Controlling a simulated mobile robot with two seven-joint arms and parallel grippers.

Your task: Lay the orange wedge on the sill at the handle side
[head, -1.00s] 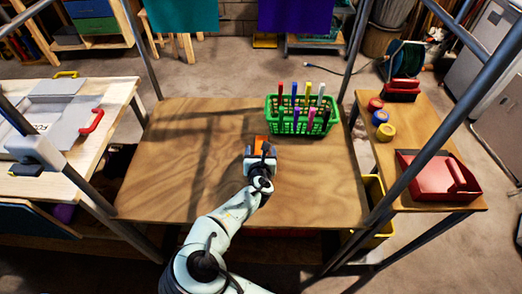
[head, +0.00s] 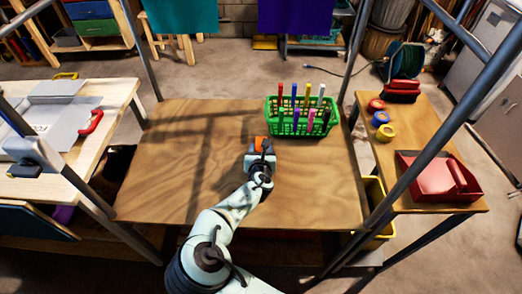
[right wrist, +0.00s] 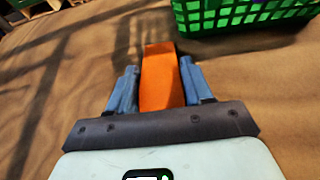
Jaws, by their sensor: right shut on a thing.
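The orange wedge (head: 260,143) shows just beyond my right gripper (head: 261,149), above the wooden table. In the right wrist view the wedge (right wrist: 160,78) sits between the two blue fingers of my right gripper (right wrist: 155,82), which is shut on it. Whether the wedge touches the tabletop I cannot tell. A grey case-like unit (head: 60,120) with a red handle (head: 91,122) lies on the left bench. I cannot single out a sill on it.
A green basket (head: 290,128) with several coloured markers stands just right of the wedge; it also shows in the right wrist view (right wrist: 240,17). The wooden table (head: 190,180) is otherwise clear. Metal posts (head: 148,60) rise around it. A right-hand bench holds tape rolls and a red tray (head: 430,178).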

